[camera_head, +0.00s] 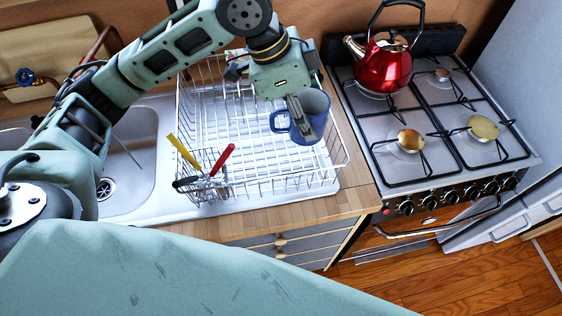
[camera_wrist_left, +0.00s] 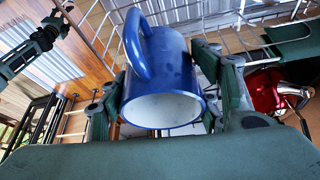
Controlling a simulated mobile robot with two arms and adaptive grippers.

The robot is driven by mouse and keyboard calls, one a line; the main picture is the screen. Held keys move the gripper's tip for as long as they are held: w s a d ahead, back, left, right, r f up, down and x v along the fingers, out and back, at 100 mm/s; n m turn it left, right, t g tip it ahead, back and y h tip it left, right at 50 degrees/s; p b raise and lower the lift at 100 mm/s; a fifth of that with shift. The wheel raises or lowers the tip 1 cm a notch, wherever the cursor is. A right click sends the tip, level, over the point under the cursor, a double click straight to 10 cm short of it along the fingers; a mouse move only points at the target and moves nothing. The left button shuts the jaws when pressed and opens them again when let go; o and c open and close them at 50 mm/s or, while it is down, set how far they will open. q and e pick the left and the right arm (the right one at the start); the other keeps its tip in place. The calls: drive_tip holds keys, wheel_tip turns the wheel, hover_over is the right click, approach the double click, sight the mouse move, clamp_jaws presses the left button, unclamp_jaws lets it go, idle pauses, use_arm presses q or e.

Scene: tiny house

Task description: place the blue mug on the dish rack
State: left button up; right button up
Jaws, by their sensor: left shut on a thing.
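The blue mug (camera_head: 312,108) is held by my left gripper (camera_head: 302,118) over the right part of the white wire dish rack (camera_head: 215,125). In the left wrist view the blue mug (camera_wrist_left: 172,75) lies between the two fingers of my left gripper (camera_wrist_left: 165,105), with its pale inside and its handle showing. The gripper is shut on it. In the head view the mug overlaps the rack's right side; whether it touches the wires cannot be told. My right gripper does not show in the head view.
A cutlery holder with red- and yellow-handled utensils (camera_head: 203,180) sits at the rack's front left. A sink (camera_head: 130,165) lies to the left. A stove with a red kettle (camera_head: 383,68) stands to the right. The rack's middle is clear.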

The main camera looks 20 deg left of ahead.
use_arm(q)
drive_tip(key=shift+d+f+m, duration=0.1)
drive_tip(key=shift+d+m, duration=0.05)
drive_tip(key=shift+m, duration=0.15)
wheel_tip(320, 180, down, 5)
drive_tip(key=shift+f+p, duration=0.1)
drive_tip(key=shift+p, duration=0.2)
drive_tip(key=shift+f, duration=2.2)
drive_tip(key=shift+f, duration=0.1)
drive_tip(key=o, duration=1.4)
drive_tip(key=shift+o, duration=0.2)
drive_tip(key=v, duration=1.2)
